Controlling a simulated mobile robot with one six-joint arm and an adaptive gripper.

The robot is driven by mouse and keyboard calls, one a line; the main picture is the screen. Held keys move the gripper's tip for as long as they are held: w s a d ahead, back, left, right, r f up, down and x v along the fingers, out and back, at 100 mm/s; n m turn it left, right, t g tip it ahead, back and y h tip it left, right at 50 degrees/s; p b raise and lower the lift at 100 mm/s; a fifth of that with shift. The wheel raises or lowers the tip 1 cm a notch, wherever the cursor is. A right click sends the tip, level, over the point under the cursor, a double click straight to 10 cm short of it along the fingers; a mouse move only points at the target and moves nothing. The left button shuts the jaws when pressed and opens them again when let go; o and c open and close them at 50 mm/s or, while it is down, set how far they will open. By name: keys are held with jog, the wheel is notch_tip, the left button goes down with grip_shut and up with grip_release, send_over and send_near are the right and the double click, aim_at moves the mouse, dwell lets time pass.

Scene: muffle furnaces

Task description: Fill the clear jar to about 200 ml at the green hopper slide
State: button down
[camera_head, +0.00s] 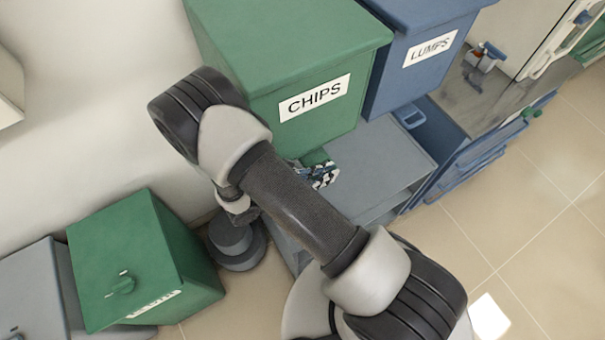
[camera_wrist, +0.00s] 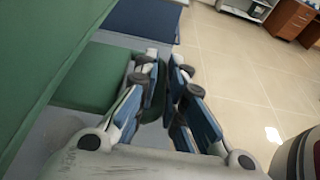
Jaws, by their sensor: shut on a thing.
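The green hopper (camera_head: 285,60), labelled CHIPS, stands at the top middle of the head view. Its green slide (camera_head: 316,157) sticks out beneath it, partly hidden by my arm. In the wrist view the green slide (camera_wrist: 88,80) lies left of my fingers, with a dark green tab between them. My gripper (camera_head: 325,174) is under the hopper's front. In the wrist view my gripper (camera_wrist: 165,80) has its blue pads close together, shut on this tab. The clear jar cannot be made out in either view.
A blue hopper (camera_head: 420,55) labelled LUMPS stands right of the green one. A grey shelf surface (camera_head: 375,160) lies below them. A lidded green bin (camera_head: 130,260) and a grey bin (camera_head: 35,290) stand at lower left. Tiled floor (camera_head: 540,220) at right is open.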

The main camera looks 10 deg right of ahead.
jog(key=shift+s+d, duration=0.2)
jog(key=shift+s, duration=0.4)
jog(key=shift+s+d, duration=0.2)
jog(key=shift+s, duration=0.4)
dwell(6.8)
